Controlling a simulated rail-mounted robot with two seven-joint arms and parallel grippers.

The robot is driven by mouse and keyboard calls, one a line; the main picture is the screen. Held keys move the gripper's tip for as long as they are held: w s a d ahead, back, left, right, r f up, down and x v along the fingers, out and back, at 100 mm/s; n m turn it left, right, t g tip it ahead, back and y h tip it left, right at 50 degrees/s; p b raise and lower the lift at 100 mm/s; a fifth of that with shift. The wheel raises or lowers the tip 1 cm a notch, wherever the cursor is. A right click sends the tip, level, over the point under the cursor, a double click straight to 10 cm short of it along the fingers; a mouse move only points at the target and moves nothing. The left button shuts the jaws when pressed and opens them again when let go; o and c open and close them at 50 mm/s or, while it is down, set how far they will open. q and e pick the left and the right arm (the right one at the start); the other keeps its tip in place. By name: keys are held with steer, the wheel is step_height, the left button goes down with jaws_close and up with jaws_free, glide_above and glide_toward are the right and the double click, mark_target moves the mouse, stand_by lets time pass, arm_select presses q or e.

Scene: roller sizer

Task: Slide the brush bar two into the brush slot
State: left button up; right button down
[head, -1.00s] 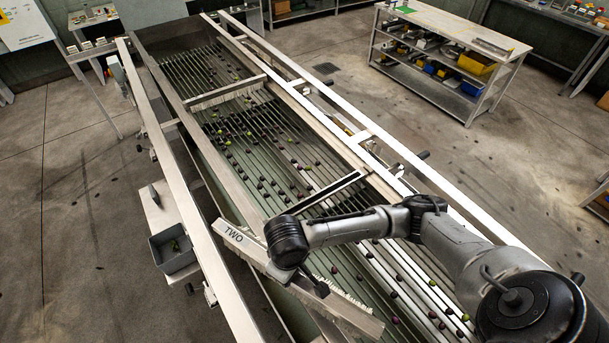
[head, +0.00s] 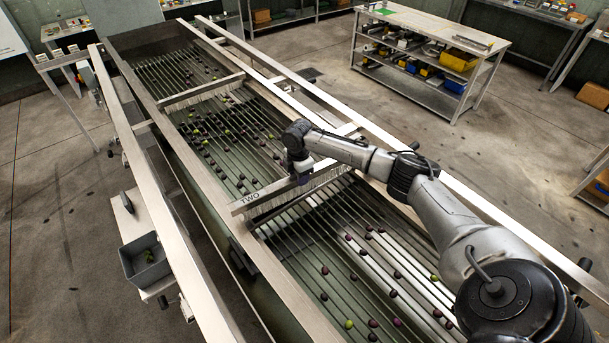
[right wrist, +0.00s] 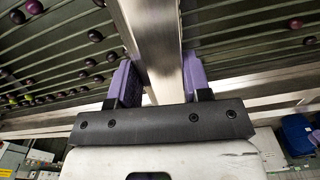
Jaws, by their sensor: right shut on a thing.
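Brush bar two (head: 262,196) is a pale metal bar marked TWO at its left end, with light bristles below. It lies across the sizer, roughly square to the long rails. My right gripper (head: 302,180) is shut on the bar near its middle. In the right wrist view, the purple fingers (right wrist: 160,82) stand on both sides of the bar (right wrist: 152,35). The brush slot is not clearly visible; the bar and my arm cover that area. I cannot tell whether the bar is seated or just above it. My left gripper is not in view.
Another crossbar with bristles (head: 203,91) spans the sizer farther back. Dark and green fruits lie on the rollers (head: 330,235). Long metal rails (head: 165,200) run along both sides. A grey bin (head: 146,262) stands at the left. A workbench (head: 440,27) stands at the back right.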

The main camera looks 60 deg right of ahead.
steer(key=d+n, duration=0.1)
steer(key=d, duration=0.2)
steer(key=shift+d+f+b, duration=0.1)
steer(key=shift+f+b, duration=0.1)
steer(key=shift+b, duration=0.1)
steer(key=shift+s+d+r+p, duration=0.1)
steer(key=shift+r+p, duration=0.05)
steer(key=shift+p, duration=0.35)
step_height(320, 180, down, 6)
steer(key=b, duration=0.3)
steer(key=shift+p, duration=0.65)
stand_by(2.1)
steer(key=shift+f+b, duration=0.9)
steer(key=shift+f, duration=0.45)
steer(key=shift+c, duration=2.4)
jaws_free()
